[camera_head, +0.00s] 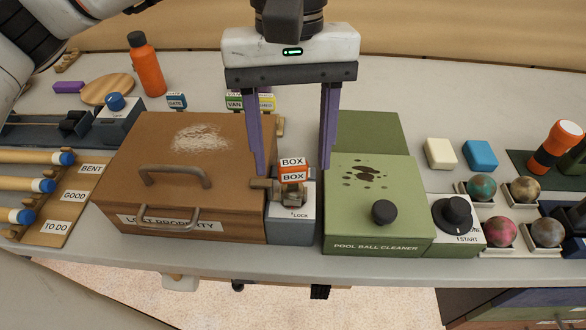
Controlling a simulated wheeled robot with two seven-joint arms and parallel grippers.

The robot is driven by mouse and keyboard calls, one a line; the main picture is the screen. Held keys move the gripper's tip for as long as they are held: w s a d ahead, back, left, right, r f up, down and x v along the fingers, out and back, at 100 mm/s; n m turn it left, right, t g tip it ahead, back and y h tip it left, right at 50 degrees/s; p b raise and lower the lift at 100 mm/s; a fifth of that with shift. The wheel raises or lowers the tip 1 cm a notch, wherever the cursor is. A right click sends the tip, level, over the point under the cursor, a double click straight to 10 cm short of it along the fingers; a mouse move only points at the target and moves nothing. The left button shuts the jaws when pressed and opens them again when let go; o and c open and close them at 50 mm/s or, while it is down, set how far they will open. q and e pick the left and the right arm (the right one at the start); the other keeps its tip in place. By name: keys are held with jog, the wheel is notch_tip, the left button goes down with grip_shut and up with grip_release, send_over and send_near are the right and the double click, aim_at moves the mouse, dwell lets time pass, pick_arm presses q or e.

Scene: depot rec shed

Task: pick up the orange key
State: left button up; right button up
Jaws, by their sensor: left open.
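The orange key (293,175), its block head marked BOX in white and orange, stands upright at the grey lock block (292,227), on the right side of the brown LOST PROPERTY box (190,145). My left gripper (292,168) comes down from above, open and empty. Its two purple fingers show to the left and right of the key head, with gaps on both sides. I cannot tell whether the fingertips are level with the key. The lower part of the key is hidden in the lock. My right gripper is not in view.
The green pool ball cleaner (375,225) stands close to the right of the lock. Small tagged keys (234,102) stand behind the box. An orange bottle (146,65) and a wooden disc (107,90) are at the back left. Balls in holders (481,187) are at the right.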

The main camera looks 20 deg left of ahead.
aim_at(291, 172)
pick_arm(q)
jog(key=shift+f, duration=1.25)
jog(key=c, duration=1.1)
